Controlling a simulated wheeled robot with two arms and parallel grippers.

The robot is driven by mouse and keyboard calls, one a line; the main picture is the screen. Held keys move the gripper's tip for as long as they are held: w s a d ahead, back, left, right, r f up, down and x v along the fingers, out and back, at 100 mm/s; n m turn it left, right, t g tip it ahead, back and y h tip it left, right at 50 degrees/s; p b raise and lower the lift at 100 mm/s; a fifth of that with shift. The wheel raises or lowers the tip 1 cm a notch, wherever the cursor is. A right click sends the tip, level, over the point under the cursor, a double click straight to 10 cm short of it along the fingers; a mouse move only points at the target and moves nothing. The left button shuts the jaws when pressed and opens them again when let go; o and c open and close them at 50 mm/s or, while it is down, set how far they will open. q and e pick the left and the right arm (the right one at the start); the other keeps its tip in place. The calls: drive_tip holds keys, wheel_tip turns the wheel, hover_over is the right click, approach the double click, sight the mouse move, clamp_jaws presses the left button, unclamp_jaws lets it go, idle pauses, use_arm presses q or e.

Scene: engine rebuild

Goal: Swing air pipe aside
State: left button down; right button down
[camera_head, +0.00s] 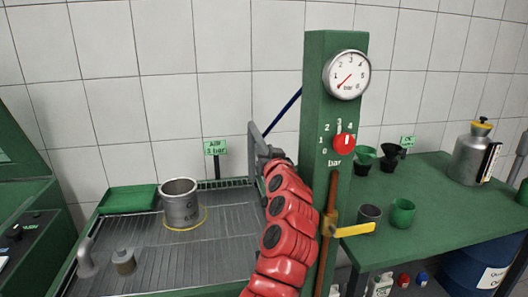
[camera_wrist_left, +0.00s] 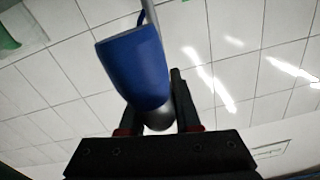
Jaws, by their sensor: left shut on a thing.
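A dark blue line, seemingly part of the air pipe (camera_head: 284,109), slants from behind the green post down toward my left gripper (camera_head: 262,146). My left gripper is at the upper end of my red arm, left of the post and above the back of the grated tray. In the left wrist view my left gripper (camera_wrist_left: 158,118) is shut on a blue part of the air pipe (camera_wrist_left: 135,68), with a thin grey rod above it. In the head view the grip itself is too small to make out. My right gripper is not in view.
The green post (camera_head: 318,90) carries a pressure gauge (camera_head: 346,75), a red knob (camera_head: 344,144) and a yellow lever (camera_head: 356,229). A metal cylinder (camera_head: 180,205) stands on the grated tray (camera_head: 215,250) at left. Cups and a canister (camera_head: 471,157) stand on the right bench.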

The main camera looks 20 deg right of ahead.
use_arm(q)
drive_tip(key=c, duration=0.8)
unclamp_jaws()
drive_tip(key=shift+s+d+f, duration=0.2)
drive_tip(key=shift+d+f, duration=0.15)
drive_tip(key=shift+o, duration=0.7)
drive_tip(key=shift+r, duration=0.2)
drive_tip(key=shift+a, duration=0.1)
drive_tip(key=s+a, duration=0.2)
drive_tip(key=s, duration=1.5)
drive_tip(key=shift+s, duration=0.15)
